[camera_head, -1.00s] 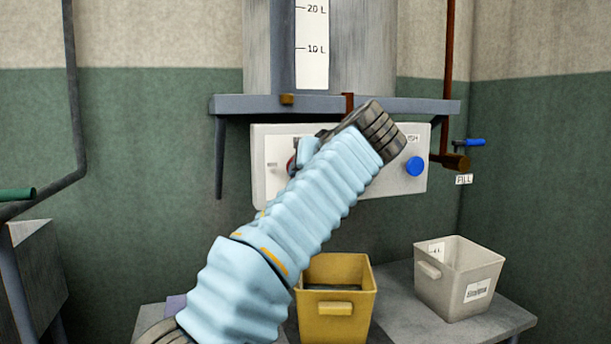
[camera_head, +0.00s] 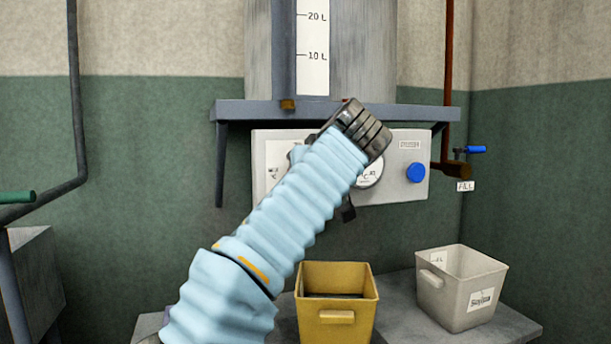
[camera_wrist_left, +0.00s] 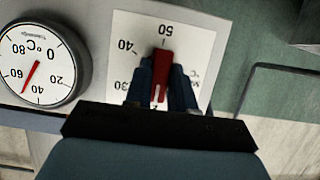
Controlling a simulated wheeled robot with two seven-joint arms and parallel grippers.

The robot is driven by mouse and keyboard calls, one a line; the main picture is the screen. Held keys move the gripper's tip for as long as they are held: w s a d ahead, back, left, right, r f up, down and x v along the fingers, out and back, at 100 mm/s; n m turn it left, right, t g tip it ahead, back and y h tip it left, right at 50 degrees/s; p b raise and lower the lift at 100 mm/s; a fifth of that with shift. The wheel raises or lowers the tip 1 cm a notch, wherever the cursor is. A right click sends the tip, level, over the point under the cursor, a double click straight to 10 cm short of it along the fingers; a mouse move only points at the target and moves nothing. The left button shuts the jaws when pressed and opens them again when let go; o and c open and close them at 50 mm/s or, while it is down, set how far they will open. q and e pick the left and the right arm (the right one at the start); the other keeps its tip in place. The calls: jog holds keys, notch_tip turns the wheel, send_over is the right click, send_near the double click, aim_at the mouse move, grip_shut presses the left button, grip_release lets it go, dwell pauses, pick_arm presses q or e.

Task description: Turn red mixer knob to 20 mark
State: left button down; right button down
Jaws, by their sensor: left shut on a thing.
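The red mixer knob (camera_wrist_left: 163,68) shows in the left wrist view, on a white scale plate (camera_wrist_left: 126,24) with marks 30, 40 and 50, seen upside down. A white line on the knob lies at its lower end in that view; any mark beside it is hidden by my gripper. My left gripper (camera_wrist_left: 160,83) is shut on the knob, with one dark finger on each side. In the head view, my blue-sleeved left arm crosses the white control panel (camera_head: 405,190) and hides the knob. My right gripper is in neither view.
A round °C dial (camera_wrist_left: 38,62) sits beside the scale plate. A blue button (camera_head: 416,172) is on the panel's right. Above is a grey shelf (camera_head: 420,112) with a tank (camera_head: 365,50). A yellow bin (camera_head: 337,321) and a white bin (camera_head: 450,310) stand below.

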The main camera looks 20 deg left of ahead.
pick_arm(q)
jog(key=c, duration=1)
grip_release()
jog(key=shift+o, duration=0.2)
jog(key=v, duration=1.3)
jog(key=shift+s+d+p, duration=0.15)
jog(key=shift+s+p, duration=0.15)
jog(key=shift+r, duration=0.15)
